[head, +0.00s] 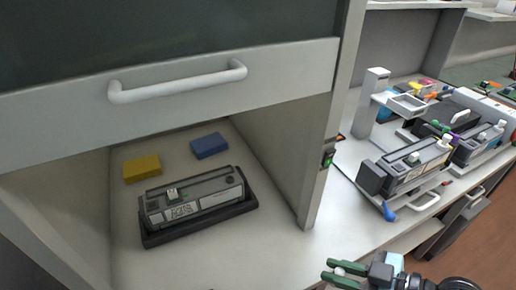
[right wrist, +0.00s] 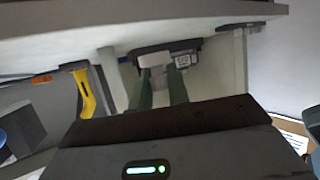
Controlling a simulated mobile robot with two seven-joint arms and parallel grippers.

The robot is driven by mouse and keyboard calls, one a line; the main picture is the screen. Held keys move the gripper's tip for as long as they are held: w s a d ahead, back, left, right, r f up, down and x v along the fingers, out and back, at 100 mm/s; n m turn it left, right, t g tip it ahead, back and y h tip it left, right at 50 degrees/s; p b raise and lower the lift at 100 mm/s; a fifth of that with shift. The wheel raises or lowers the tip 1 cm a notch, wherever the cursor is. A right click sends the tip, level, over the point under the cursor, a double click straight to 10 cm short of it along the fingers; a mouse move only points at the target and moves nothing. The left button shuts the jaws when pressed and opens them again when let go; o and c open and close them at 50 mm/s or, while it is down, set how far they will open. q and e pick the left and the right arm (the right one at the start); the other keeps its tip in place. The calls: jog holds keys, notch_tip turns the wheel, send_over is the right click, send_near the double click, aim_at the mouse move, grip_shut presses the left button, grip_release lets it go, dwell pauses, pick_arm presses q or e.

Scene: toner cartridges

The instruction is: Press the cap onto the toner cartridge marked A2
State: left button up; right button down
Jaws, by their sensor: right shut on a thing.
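A grey toner cartridge (head: 205,195) lies in a black tray (head: 200,232) inside the open cabinet; its label marking is too small to read. More grey cartridges stand on the right bench, one (head: 412,165) in front and another (head: 478,147) behind it. My right gripper (head: 327,269), with green fingers, is low at the bottom right, apart from the cartridges. It is shut on a small white piece (head: 341,270), which looks like a cap. In the right wrist view the green fingers (right wrist: 162,78) reach toward a dark, labelled object (right wrist: 182,58). My left gripper is not in view.
The cabinet's raised front with its handle (head: 180,82) hangs above the opening, and a side wall (head: 322,140) separates it from the right bench. A yellow block (head: 142,168) and a blue block (head: 209,146) lie behind the tray. The cabinet floor in front is clear.

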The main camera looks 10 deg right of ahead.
jog(key=w+d+r+m+t+h, duration=0.2)
jog(key=w+m+h, duration=0.3)
jog(key=w+d+r+m+t+h, duration=0.1)
jog(key=w+r+m+t+h, duration=0.2)
jog(key=w+m+h, duration=0.2)
jog(key=shift+w+d+r+h, duration=0.15)
jog(key=shift+w+d+h, duration=0.25)
jog(key=shift+w, duration=0.35)
jog(key=shift+d, duration=0.1)
